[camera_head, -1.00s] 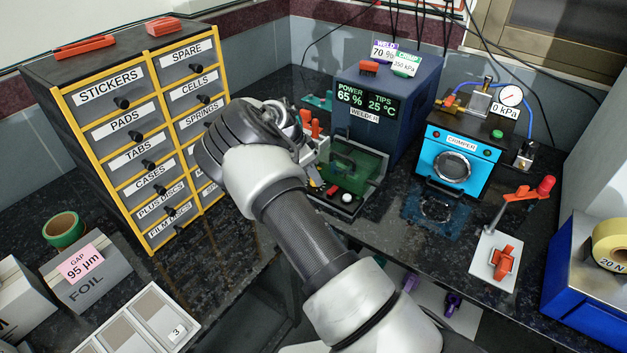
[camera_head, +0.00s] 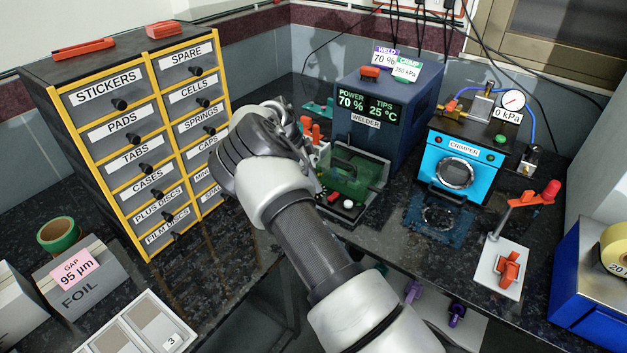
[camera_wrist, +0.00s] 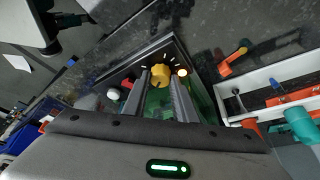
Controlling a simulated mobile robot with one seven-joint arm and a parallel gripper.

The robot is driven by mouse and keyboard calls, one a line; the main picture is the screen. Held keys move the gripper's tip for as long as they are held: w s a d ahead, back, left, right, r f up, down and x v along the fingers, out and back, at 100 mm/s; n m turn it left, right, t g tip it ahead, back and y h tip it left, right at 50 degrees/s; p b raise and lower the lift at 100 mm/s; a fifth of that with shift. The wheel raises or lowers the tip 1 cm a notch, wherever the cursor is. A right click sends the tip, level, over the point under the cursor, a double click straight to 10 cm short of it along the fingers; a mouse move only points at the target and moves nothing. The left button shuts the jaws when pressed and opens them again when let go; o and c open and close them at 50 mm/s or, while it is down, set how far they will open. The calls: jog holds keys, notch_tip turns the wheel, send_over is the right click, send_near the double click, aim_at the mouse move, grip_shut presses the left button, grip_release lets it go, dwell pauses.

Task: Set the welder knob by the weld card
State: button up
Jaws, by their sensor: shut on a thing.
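The welder (camera_head: 420,105) is a dark blue box at the back of the bench. Its display (camera_head: 366,104) reads power 70 % and tips 25 °C. The purple-headed weld card (camera_head: 384,57) on top reads 70 %. The orange-yellow knob (camera_wrist: 160,73) shows in the wrist view with pale tick marks around it. My gripper (camera_wrist: 160,82) is shut on the knob, one finger on each side. In the head view my arm hides the knob and the fingertips.
A red button (camera_wrist: 127,83) and a white ball-like part (camera_wrist: 113,94) sit close beside the knob. The green weld stage (camera_head: 357,170) is right of my wrist. The drawer cabinet (camera_head: 140,140) stands left, and the blue crimper (camera_head: 462,160) right.

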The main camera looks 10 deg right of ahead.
jog(key=o, duration=0.8)
jog(key=shift+a, duration=0.1)
jog(key=shift+c, duration=0.2)
jog(key=p+v, duration=0.1)
jog(key=v, duration=1.6)
jog(key=shift+r, duration=0.25)
